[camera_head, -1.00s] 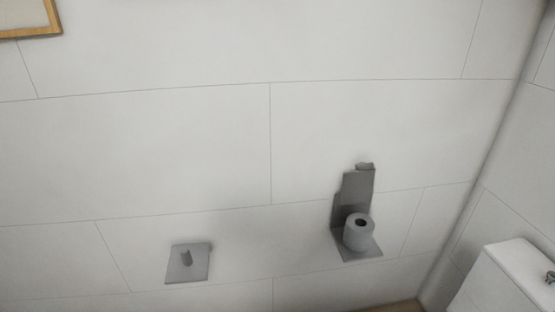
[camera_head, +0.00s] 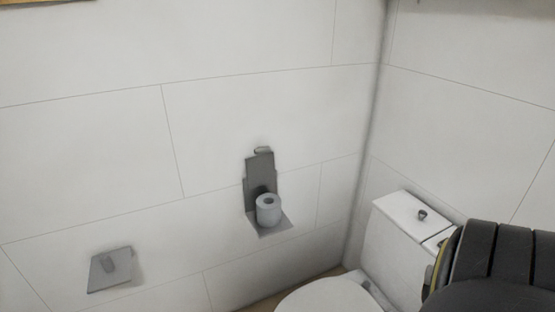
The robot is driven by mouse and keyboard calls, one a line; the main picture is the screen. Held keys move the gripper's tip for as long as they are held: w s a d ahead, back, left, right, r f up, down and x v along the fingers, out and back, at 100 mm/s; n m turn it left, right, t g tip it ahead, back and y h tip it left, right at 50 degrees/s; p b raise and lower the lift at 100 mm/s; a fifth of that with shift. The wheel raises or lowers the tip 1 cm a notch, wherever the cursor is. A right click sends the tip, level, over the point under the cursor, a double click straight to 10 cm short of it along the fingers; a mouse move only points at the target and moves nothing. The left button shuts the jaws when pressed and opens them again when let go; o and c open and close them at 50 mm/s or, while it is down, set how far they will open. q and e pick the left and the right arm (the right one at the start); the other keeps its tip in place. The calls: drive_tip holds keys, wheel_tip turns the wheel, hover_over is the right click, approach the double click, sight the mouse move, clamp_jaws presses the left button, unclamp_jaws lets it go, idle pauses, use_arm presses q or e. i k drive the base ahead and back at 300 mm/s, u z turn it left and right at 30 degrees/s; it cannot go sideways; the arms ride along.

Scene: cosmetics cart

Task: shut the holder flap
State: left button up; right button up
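The toilet roll holder (camera_head: 267,228) is fixed on the white tiled wall. Its grey flap (camera_head: 260,169) is raised upright against the wall, with a small lip at its top. A toilet roll (camera_head: 268,209) stands on end on the holder's lower plate, in front of the flap. Neither gripper shows in the head view. A dark ribbed shape fills the lower right corner; I cannot tell whether it is part of my arm.
The wall around the holder is bare.

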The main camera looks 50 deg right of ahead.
sight(260, 169)
drive_tip(key=k, duration=0.55)
drive_tip(key=z, duration=1.25)
drive_tip(key=i, duration=0.6)
